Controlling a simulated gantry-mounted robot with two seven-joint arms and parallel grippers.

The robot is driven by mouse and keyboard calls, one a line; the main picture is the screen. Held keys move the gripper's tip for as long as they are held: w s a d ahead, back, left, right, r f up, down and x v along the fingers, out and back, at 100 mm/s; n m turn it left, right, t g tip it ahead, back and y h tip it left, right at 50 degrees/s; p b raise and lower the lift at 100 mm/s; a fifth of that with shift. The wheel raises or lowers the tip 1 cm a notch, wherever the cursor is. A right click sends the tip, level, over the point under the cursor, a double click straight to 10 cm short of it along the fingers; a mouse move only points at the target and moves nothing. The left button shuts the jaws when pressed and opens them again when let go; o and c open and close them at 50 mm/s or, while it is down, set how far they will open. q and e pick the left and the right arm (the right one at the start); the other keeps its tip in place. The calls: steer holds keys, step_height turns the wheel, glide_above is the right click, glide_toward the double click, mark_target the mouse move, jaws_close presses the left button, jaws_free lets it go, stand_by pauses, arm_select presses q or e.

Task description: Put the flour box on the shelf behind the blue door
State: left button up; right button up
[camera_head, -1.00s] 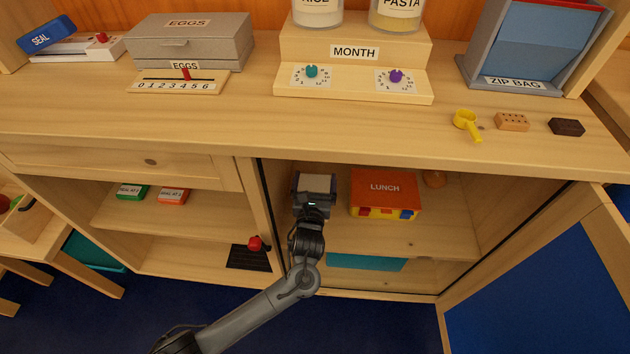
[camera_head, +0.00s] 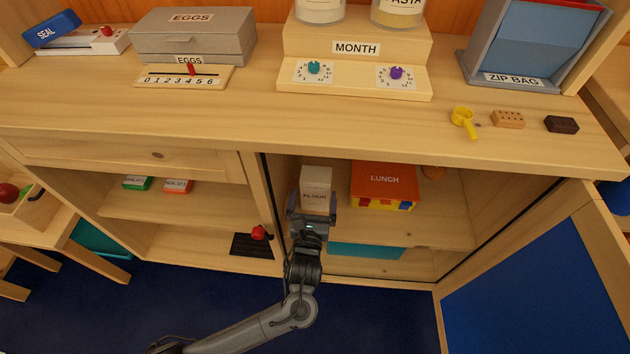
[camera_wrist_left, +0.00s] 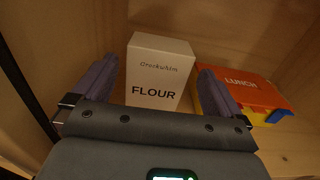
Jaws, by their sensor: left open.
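The flour box (camera_head: 315,181), pale with FLOUR on its front, stands upright on the shelf (camera_head: 440,228) of the right cupboard compartment. It also shows in the left wrist view (camera_wrist_left: 158,75). The blue door (camera_head: 545,280) is swung open at the right. My left gripper (camera_head: 312,212) is open in front of the box. In the left wrist view its fingers (camera_wrist_left: 160,88) are spread to either side of the box's lower front, and I see gaps between them and the box. My right gripper is not in view.
An orange LUNCH box (camera_head: 385,182) stands right of the flour box. A cupboard divider (camera_head: 262,190) is close on the left. A teal item (camera_head: 366,251) lies below the shelf. The counter (camera_head: 380,125) overhangs the opening.

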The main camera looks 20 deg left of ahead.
arm_select(q)
steer(key=s+d+f+n+g+h, duration=0.1)
steer(key=s+f+n+g+h, duration=0.25)
steer(key=s+n, duration=0.35)
steer(key=s+f+n+g+h, duration=0.2)
steer(key=s+f+n+g, duration=0.15)
steer(key=s+n, duration=0.45)
steer(key=s+a+r+n+g, duration=0.1)
steer(key=s+a+n+g, duration=0.2)
steer(key=s+n, duration=0.4)
steer(key=s+a+r+n+g, duration=0.1)
steer(key=s+a+n+g, duration=0.2)
steer(key=s+n, duration=0.5)
steer(key=shift+a+r+n+g+y+p, duration=0.3)
steer(key=shift+a+n+g+y+p, duration=0.1)
steer(key=shift+a+n+y, duration=0.15)
steer(key=shift+d+r, duration=0.1)
steer(key=shift+r, duration=0.05)
